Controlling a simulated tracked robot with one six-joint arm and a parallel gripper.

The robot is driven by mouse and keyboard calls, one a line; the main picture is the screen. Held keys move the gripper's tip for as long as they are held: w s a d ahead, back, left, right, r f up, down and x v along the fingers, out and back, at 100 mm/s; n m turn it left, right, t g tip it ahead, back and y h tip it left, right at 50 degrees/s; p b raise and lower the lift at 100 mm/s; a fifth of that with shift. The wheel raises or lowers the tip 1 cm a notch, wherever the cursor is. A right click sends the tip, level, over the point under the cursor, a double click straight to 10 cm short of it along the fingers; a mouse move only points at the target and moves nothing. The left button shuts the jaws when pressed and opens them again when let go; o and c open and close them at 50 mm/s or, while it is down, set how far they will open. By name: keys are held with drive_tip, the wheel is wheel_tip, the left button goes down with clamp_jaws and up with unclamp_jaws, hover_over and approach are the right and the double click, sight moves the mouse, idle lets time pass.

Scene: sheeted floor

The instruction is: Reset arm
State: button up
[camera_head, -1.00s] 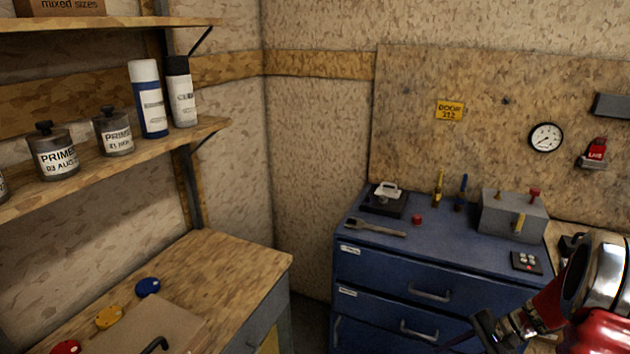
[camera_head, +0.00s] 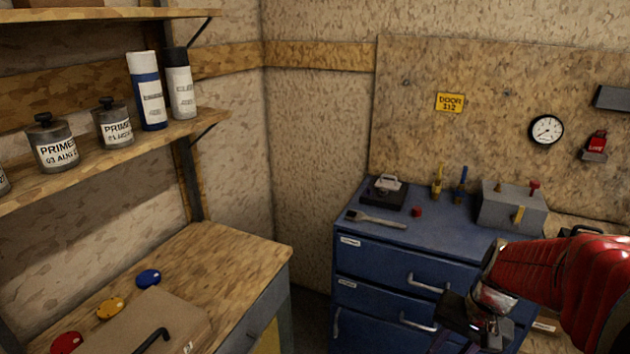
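My arm comes in from the right edge as a red, ribbed link with a metal wrist. My gripper (camera_head: 455,325) is at the lower right, in front of the blue drawer cabinet (camera_head: 375,257). Its dark end points down and to the left. The fingers are small and dark against the drawers, so I cannot tell whether they are open or shut. I see no object clearly held in it. The arm covers the right part of the cabinet's front and top.
The cabinet top holds a brush (camera_head: 376,219), a red cap (camera_head: 417,212) and a grey box (camera_head: 511,208). A wooden bench (camera_head: 225,255) with a brown case (camera_head: 160,325) stands at left, below a shelf (camera_head: 130,148) with primer tins and spray cans. Open space lies between bench and cabinet.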

drive_tip(key=s+a+r+n+t+h, duration=0.1)
drive_tip(key=s+a+r+n+t, duration=0.1)
drive_tip(key=s+a+r+n, duration=0.1)
drive_tip(key=s+a+r+n+t+h, duration=0.1)
drive_tip(key=s+a+r+n+t, duration=0.2)
drive_tip(key=s+a+r, duration=0.2)
wheel_tip(320, 180, up, 5)
drive_tip(key=shift+s+a+f, duration=0.1)
drive_tip(key=shift+s+a, duration=0.2)
drive_tip(key=shift+a, duration=0.7)
idle(0.5)
